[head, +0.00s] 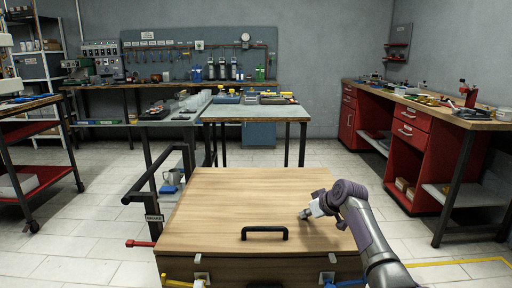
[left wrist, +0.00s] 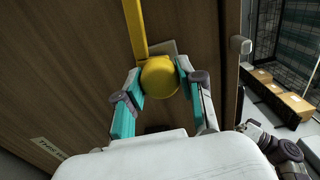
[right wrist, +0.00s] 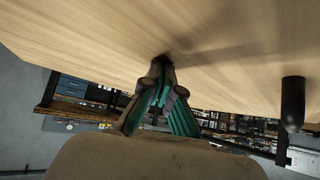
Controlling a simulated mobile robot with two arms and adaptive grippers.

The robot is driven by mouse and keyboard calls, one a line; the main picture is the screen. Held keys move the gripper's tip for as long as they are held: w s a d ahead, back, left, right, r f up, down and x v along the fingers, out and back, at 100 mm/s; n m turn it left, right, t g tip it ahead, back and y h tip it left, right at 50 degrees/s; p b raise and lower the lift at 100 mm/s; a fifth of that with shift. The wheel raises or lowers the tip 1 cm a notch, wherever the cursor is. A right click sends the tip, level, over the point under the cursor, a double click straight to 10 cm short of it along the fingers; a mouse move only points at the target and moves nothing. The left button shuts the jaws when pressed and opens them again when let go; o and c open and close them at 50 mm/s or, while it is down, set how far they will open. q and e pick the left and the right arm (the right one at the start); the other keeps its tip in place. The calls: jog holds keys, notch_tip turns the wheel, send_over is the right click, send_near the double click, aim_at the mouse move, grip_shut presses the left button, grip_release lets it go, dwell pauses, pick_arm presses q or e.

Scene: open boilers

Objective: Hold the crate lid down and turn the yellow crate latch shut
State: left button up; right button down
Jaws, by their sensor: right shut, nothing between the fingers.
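The crate lid (head: 230,205) is a light wooden board with a black handle (head: 264,234) near its front edge; it lies flat and looks closed. My right gripper (head: 305,214) is shut and empty, its tips at the lid's top, right of the handle. In the right wrist view its fingertips (right wrist: 161,62) meet the wood. The yellow crate latch (head: 178,283) is on the crate's front, low at the left. In the left wrist view its round yellow knob (left wrist: 160,77) sits between the fingers of my left gripper (left wrist: 159,72), which appear to touch both sides. The head view does not show my left gripper.
A blue latch (head: 330,282) is on the crate's front at right. Behind are workbenches; red cabinets (head: 408,140) stand at right. Floor is free right of the crate.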

pick_arm(q)
jog(key=c, duration=0.4)
pick_arm(e)
jog(key=shift+f, duration=0.15)
pick_arm(q)
jog(key=m, duration=1.6)
jog(key=o, duration=1.2)
jog(key=s, duration=1)
